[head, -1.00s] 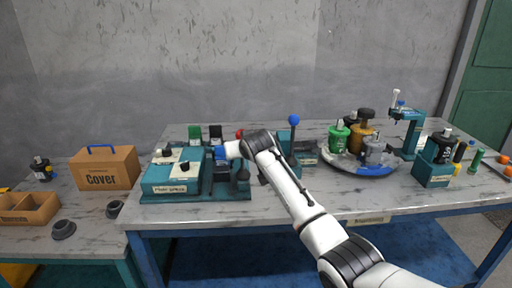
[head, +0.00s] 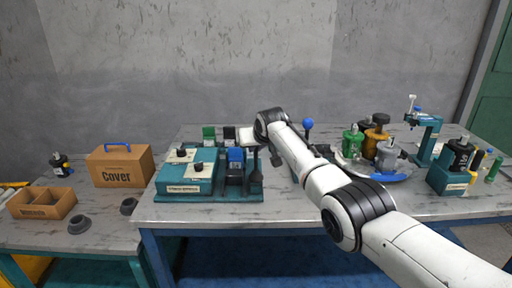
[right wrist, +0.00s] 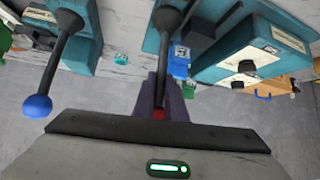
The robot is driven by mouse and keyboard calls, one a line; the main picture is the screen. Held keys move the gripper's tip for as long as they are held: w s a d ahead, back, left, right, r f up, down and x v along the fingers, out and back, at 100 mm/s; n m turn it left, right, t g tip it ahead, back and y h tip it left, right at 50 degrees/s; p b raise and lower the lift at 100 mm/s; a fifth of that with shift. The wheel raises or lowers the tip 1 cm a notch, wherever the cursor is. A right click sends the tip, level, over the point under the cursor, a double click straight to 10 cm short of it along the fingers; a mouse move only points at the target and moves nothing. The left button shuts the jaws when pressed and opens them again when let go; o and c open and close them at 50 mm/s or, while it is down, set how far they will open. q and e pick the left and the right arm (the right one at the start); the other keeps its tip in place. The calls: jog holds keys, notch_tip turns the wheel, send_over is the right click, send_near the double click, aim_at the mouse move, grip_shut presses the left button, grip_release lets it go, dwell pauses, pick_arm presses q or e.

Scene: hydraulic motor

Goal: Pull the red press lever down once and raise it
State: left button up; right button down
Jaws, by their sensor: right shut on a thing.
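The press lever's dark shaft (head: 255,165) stands nearly upright beside the blue-topped part of the teal press. Its red end (right wrist: 159,114) shows in the right wrist view between the fingers of my right gripper (right wrist: 162,95), which is shut on it. In the head view my right gripper (head: 250,138) is at the top of the lever, and its own wrist hides the red end and the fingers. My left gripper is in neither view.
A second lever with a blue ball (head: 307,124) stands close to the right, behind my arm. A teal box unit (head: 185,172) is left of the lever. Green, gold and grey motors stand on a round tray (head: 352,169). A Cover box (head: 120,167) sits far left.

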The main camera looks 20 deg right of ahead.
jog(key=shift+r, duration=0.2)
jog(key=c, duration=2.2)
grip_release()
jog(key=o, duration=0.4)
jog(key=shift+w+f, duration=0.15)
jog(key=v, duration=1)
jog(key=shift+p, duration=0.4)
